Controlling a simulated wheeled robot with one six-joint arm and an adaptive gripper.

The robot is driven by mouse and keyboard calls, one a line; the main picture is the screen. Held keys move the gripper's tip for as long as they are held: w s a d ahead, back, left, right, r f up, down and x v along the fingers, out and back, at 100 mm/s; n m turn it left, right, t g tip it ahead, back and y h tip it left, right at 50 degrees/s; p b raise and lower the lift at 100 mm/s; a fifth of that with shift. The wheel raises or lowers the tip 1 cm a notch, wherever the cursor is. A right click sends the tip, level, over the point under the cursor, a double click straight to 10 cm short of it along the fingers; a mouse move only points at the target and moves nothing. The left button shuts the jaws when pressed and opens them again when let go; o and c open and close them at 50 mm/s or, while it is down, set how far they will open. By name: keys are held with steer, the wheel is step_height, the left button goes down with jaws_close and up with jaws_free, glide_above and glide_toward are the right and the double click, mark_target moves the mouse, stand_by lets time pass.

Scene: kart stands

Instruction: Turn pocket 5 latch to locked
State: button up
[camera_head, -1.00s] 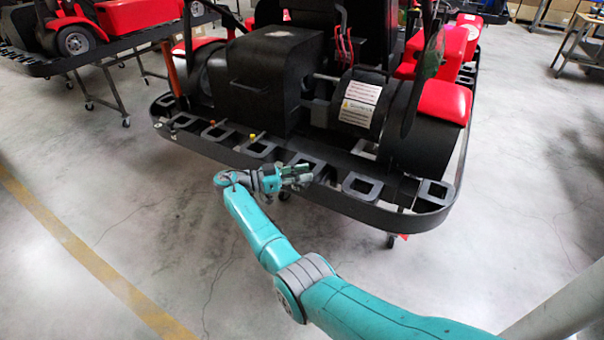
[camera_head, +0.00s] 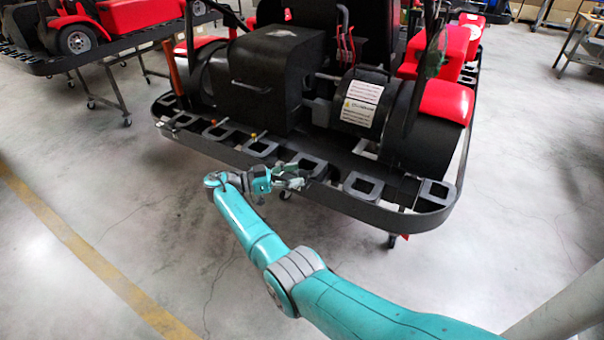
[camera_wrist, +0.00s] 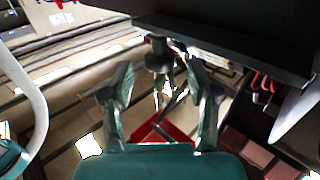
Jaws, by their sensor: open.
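My gripper (camera_head: 292,180) is open in front of the black kart's front rail (camera_head: 330,194), beside one of its square pockets (camera_head: 305,163). In the wrist view its two fingers stand apart (camera_wrist: 162,86). A dark round knob-like part (camera_wrist: 160,52) shows just beyond and between the fingertips. It may be a latch, but I cannot tell which pocket it belongs to, its turn position, or whether the fingers touch it. No pocket number is readable. The gripper partly hides the rail near it in the head view.
Other pockets line the rail, including one to the right (camera_head: 363,186) and one at the right end (camera_head: 434,194). Small yellow (camera_head: 253,136) and orange knobs stand behind the rail at left. Another kart stand (camera_head: 90,55) is at the upper left. The floor in front is clear.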

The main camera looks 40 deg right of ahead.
steer(key=shift+v, duration=2.1)
